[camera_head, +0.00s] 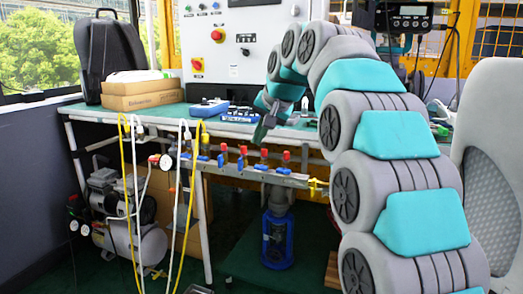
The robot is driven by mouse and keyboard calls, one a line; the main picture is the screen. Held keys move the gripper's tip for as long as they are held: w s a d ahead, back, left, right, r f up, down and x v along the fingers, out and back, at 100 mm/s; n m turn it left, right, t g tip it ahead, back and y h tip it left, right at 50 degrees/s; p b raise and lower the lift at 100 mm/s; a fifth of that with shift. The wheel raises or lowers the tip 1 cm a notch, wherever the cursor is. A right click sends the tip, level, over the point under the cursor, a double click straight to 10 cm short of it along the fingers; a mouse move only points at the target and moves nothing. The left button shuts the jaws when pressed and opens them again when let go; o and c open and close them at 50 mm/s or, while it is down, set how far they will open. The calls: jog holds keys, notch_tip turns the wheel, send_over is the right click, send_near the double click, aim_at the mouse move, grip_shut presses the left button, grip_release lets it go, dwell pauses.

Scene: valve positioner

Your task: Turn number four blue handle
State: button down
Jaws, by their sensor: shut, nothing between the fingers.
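A metal manifold bar (231,173) runs along the front of the workbench, below its top. Several small valves sit on it, with blue handles low and red parts above. Counted from the left, the fourth blue handle (261,167) is right of the bar's middle. No number labels can be read, so which end the count starts from is unclear. My gripper (260,132) hangs at the end of my arm, above the valves at the bench's front edge. It is shut and empty, and appears apart from the handles.
The green workbench (170,113) carries cardboard boxes (141,95), blue tools (208,109) and a control panel (220,50). Yellow and white hoses (182,205) hang at the bar's left. A compressor (130,225) and a blue canister (277,238) stand below.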

aim_at(240, 165)
jog(key=b+x, duration=0.1)
jog(key=x, duration=0.8)
jog(key=shift+a+f, duration=0.2)
jog(key=shift+f, duration=0.1)
jog(key=shift+r+p, duration=0.15)
jog(key=shift+p, duration=0.2)
